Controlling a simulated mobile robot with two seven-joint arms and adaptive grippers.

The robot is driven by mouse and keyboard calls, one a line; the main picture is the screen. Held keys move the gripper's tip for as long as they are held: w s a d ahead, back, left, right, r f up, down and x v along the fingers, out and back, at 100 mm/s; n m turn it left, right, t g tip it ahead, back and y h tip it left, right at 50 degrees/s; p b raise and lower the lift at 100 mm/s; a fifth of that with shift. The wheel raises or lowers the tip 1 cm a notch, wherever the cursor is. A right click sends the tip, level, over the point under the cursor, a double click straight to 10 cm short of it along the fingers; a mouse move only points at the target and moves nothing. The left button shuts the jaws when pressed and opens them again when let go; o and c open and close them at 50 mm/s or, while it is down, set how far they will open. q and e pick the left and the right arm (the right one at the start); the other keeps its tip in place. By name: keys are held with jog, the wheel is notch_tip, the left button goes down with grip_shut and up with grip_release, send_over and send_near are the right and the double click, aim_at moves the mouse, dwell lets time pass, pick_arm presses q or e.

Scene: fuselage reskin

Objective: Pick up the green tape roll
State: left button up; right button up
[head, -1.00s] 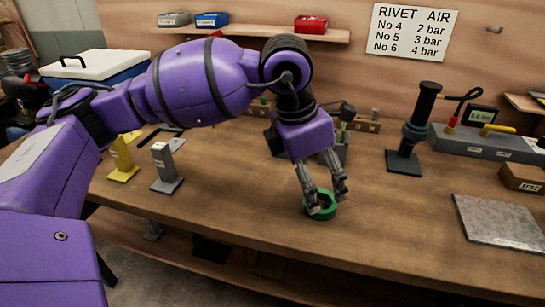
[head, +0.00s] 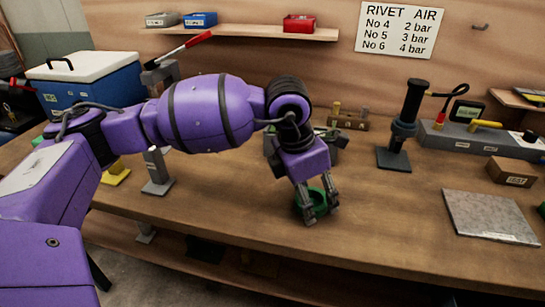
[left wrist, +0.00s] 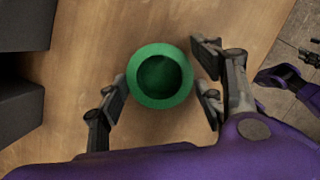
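The green tape roll (head: 318,203) lies flat on the wooden workbench (head: 375,225), near its front edge. My left gripper (head: 321,211) points down over it, with the fingers at either side of the roll. In the left wrist view, the roll (left wrist: 160,77) sits between the spread fingers of the left gripper (left wrist: 161,82). A gap shows between the roll and the left-hand finger; the right-hand fingers are very close to its rim, and I cannot tell whether they touch.
A grey metal plate (head: 490,216) and a small brown box (head: 511,172) lie at the right. A black upright tool (head: 407,125) stands behind. The bench between roll and plate is clear.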

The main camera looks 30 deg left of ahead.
pick_arm(q)
jog(key=shift+r, duration=0.1)
jog(key=c, duration=0.5)
